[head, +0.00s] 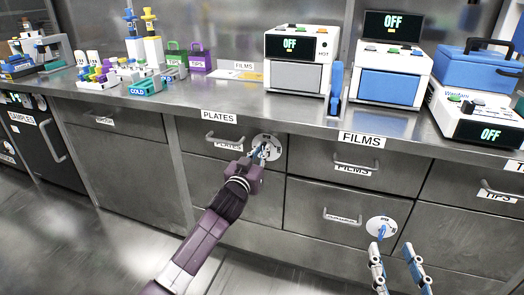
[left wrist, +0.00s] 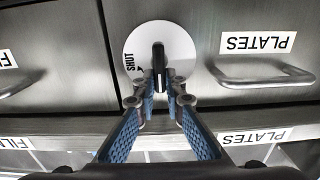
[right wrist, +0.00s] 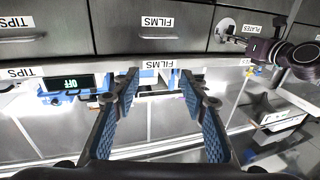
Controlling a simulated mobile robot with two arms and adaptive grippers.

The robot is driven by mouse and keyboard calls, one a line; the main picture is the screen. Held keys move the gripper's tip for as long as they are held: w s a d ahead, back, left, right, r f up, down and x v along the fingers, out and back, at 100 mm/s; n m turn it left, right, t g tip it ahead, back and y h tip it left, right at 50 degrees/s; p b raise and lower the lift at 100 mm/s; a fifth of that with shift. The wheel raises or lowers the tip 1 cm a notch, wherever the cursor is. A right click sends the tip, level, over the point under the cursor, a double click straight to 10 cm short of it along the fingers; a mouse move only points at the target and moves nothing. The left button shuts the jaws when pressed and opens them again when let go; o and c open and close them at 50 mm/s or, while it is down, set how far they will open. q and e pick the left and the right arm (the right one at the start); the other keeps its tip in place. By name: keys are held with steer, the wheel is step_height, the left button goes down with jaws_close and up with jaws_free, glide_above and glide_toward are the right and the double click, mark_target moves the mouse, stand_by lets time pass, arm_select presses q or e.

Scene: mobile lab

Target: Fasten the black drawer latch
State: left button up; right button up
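The black drawer latch (left wrist: 158,55) stands on a round white disc (left wrist: 181,42) on the PLATES drawer front. In the left wrist view the word SHUT and a small arrow show on the disc, left of the latch. My left gripper (left wrist: 166,84) is at the disc with its fingertips closed around the latch's near end. In the head view the left gripper (head: 260,154) partly covers the disc (head: 272,142) and hides most of the latch. My right gripper (head: 395,248) is open and empty, in front of the lower right drawers; its spread fingers (right wrist: 155,90) show in the right wrist view.
A second white disc with a blue latch (head: 382,231) is on a lower drawer near my right gripper. The PLATES handle (left wrist: 265,78) is beside the black latch. The counter (head: 215,103) above holds OFF machines (head: 297,62), racks and boxes. Open floor lies at lower left.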

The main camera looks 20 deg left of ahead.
arm_select(q)
jaws_close()
